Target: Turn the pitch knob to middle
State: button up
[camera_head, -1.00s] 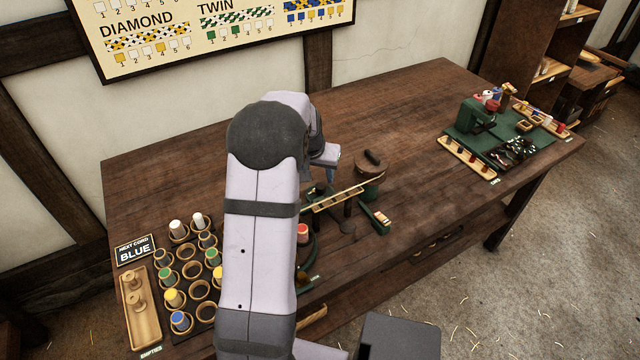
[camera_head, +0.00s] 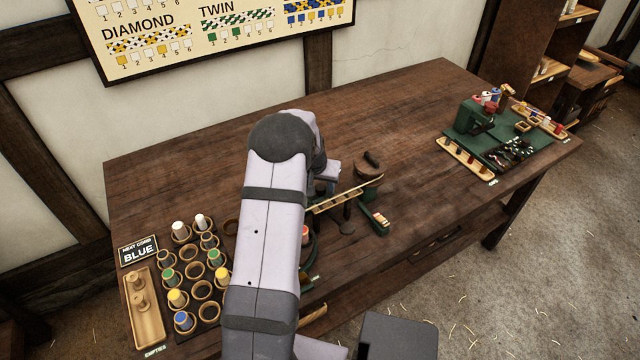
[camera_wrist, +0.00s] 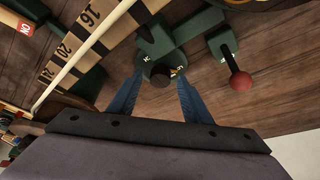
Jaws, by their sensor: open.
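In the wrist view a small dark round knob (camera_wrist: 160,76) sits on the end of a green machine housing (camera_wrist: 156,42). Small pale marks stand around it, and a light spot shows on its right side; I cannot read its setting surely. My gripper (camera_wrist: 160,82) is open, with one blue finger on each side of the knob in this picture. I cannot tell whether either finger touches it. In the head view the knob and fingertips are hidden behind my arm.
A lever with a red ball (camera_wrist: 240,81) stands right of the knob. A numbered wooden scale (camera_wrist: 90,40) crosses the upper left. In the head view, bobbins in a rack (camera_head: 190,275) stand left, and a green station (camera_head: 505,140) stands far right.

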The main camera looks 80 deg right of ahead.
jog(key=shift+c, duration=0.7)
jog(key=c, duration=0.9)
jog(key=shift+w+f+m+b, duration=0.15)
jog(key=shift+m+b, duration=0.15)
jog(key=shift+b, duration=0.45)
jog(key=m+g+b, duration=0.1)
jog(key=m+b, duration=0.1)
jog(key=b, duration=0.2)
jog(key=shift+d+f, duration=0.1)
jog(key=shift+f, duration=0.05)
jog(key=m+g+b, duration=0.1)
jog(key=m+b, duration=0.1)
jog(key=shift+w+m+b, duration=0.1)
jog(key=shift+m+b, duration=0.2)
jog(key=shift+b, duration=0.05)
jog(key=shift+r+m+g+y+b, duration=0.2)
jog(key=shift+m+b, duration=0.1)
jog(key=shift+m, duration=0.25)
jog(key=shift+r+m+g+y+b, duration=0.1)
jog(key=shift+m+g+b, duration=0.15)
jog(key=shift+m, duration=0.3)
